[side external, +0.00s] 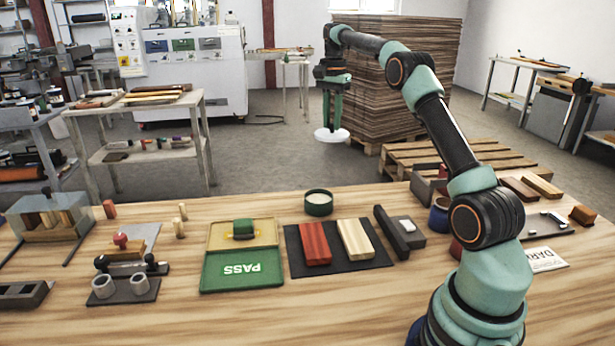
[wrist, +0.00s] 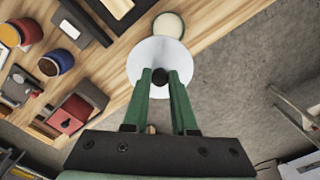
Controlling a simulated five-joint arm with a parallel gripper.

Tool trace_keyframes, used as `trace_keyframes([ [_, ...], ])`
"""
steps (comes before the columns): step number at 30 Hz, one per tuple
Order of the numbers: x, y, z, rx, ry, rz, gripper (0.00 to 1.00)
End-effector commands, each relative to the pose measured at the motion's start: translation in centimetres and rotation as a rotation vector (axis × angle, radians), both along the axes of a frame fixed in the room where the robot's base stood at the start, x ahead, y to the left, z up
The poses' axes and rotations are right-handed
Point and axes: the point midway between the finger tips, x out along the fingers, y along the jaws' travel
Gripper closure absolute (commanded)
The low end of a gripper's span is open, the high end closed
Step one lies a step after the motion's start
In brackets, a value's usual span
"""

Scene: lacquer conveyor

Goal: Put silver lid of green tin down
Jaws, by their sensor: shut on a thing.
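My gripper (side external: 331,126) is shut on the silver lid (side external: 327,136), a pale round disc that hangs level in the air. In the wrist view the green fingers of my gripper (wrist: 160,76) close on the lid's dark knob, with the lid (wrist: 145,55) around it. The green tin (side external: 319,205) stands open at the back edge of the wooden table, with a pale content or inside showing at its top. In the wrist view the tin (wrist: 169,25) shows just beyond the lid, partly covered by it. The lid is apart from the tin, and grey floor shows below it.
A dark mat (side external: 340,267) with a red block (side external: 314,243) and a cream block (side external: 355,240) lies in front of the tin. A green PASS tray (side external: 242,283) is at left. A dark blue pot (wrist: 56,62) stands nearby. Bare wood lies around the tin.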

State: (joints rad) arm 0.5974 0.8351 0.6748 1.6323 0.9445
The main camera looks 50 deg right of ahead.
Motion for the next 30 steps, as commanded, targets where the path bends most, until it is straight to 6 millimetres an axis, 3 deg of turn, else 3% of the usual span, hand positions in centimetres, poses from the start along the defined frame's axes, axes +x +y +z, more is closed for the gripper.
trace_keyframes([
  [3, -2.3, -3.2, -1.4, 0.001, 0.002, 0.021, 1.0],
  [9, -4.7, -6.1, -3.0, 0.001, 0.0, 0.057, 1.0],
  [14, -5.1, -6.5, -5.4, 0.003, 0.003, 0.065, 1.0],
  [24, -5.1, -6.4, -13.8, 0.004, 0.004, 0.065, 1.0],
  [30, -5.0, -6.4, -17.6, 0.002, 0.002, 0.065, 1.0],
])
